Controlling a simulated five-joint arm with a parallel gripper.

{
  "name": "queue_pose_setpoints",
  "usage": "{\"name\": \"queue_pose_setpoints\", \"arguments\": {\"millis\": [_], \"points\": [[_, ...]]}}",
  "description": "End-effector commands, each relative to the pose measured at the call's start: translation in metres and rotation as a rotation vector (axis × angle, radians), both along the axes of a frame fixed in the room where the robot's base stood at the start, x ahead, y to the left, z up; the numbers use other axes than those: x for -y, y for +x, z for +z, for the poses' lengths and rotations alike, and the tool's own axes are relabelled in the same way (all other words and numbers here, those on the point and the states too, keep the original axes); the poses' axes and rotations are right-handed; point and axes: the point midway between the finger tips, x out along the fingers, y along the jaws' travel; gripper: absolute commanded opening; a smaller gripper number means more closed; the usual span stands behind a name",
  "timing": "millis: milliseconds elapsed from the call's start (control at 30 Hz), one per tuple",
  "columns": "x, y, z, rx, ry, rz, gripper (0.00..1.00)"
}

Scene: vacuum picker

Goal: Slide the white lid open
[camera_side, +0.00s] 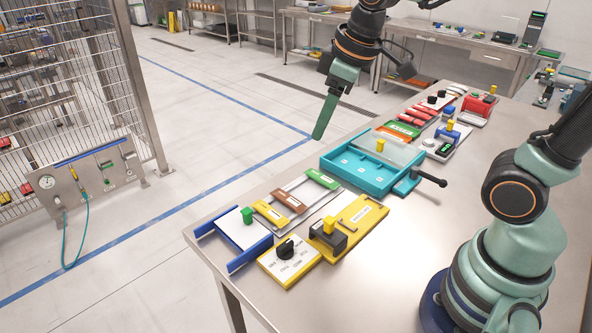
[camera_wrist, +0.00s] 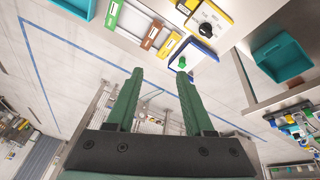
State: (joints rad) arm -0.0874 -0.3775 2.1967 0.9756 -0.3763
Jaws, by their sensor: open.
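A white lid (camera_side: 238,232) lies flat between two blue rails at the near left corner of the table, with a green knob (camera_side: 248,215) on it. In the wrist view the white lid (camera_wrist: 203,50) shows at the top, beyond the right fingertip, with its green knob (camera_wrist: 182,64). Whether anything lies under it is hidden. My gripper (camera_side: 320,132) is open and empty, held high past the table's far-left edge, well apart from the lid. In the wrist view the gripper (camera_wrist: 160,74) has its two green fingers spread.
A yellow plate with a black dial (camera_side: 286,248), a yellow block fixture (camera_side: 355,224) and a coloured-slider rack (camera_side: 297,202) crowd beside the lid. A teal box (camera_side: 345,168) with a greyish cover and yellow knob stands farther back.

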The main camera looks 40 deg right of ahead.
Motion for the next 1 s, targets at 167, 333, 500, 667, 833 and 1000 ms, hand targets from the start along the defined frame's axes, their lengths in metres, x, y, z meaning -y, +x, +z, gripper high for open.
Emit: {"name": "queue_pose_setpoints", "arguments": {"millis": [167,333,500,667,833,1000], "points": [[-0.026,0.037,-0.011,-0.091,-0.080,0.285,0.53],[-0.053,0.070,-0.032,-0.167,-0.143,0.564,0.53],[-0.081,0.096,-0.061,-0.236,-0.187,0.831,0.53],[-0.099,0.109,-0.085,-0.276,-0.209,1.011,0.53],[-0.108,0.114,-0.096,-0.292,-0.218,1.093,0.53],[-0.108,0.114,-0.110,-0.296,-0.218,1.099,0.53]]}}
